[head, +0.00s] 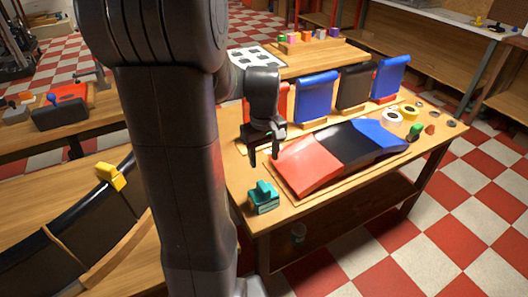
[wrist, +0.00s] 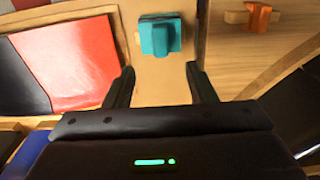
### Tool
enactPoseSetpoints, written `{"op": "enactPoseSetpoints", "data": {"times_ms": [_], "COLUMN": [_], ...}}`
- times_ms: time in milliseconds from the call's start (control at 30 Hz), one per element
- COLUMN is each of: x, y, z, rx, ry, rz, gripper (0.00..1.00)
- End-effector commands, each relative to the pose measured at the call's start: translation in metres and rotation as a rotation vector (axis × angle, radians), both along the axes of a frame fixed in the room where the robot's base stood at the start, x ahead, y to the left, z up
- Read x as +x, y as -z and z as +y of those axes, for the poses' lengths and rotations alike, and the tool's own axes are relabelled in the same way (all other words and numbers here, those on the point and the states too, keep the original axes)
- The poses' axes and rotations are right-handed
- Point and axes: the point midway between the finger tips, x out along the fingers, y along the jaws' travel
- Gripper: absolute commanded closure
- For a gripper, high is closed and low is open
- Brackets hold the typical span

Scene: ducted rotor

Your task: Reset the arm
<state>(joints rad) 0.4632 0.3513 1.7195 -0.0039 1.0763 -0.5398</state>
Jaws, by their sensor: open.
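My gripper (head: 264,155) hangs above the left end of the wooden table (head: 240,180), left of a curved red, black and blue panel. Its two fingers are apart with nothing between them. In the wrist view my gripper (wrist: 160,88) is also open, with bare wood between the fingers. A teal block with a handle (head: 264,197) sits on the table's front left corner, apart from the fingers. It also shows ahead of the fingers in the wrist view (wrist: 160,36). Part of my arm hides the middle left of the head view.
The red panel section (head: 308,163) lies just right of my gripper, with black and blue sections beyond. Upright blue (head: 316,97) and black panels stand behind. Tape rolls (head: 392,117) lie at the right. A left bench holds a dark curved piece with a yellow clamp (head: 111,176).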

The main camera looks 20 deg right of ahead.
Motion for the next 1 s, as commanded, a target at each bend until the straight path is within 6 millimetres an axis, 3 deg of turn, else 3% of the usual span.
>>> {"op": "enactPoseSetpoints", "data": {"times_ms": [567, 767, 1000], "x": [0.000, -0.001, -0.001], "y": [-0.005, 0.016, 0.064], "z": [0.000, 0.000, 0.000], "rx": [0.001, 0.002, 0.003], "ry": [0.000, 0.000, 0.000], "rz": [0.001, 0.004, 0.006], "gripper": [0.49, 0.49, 0.49]}}
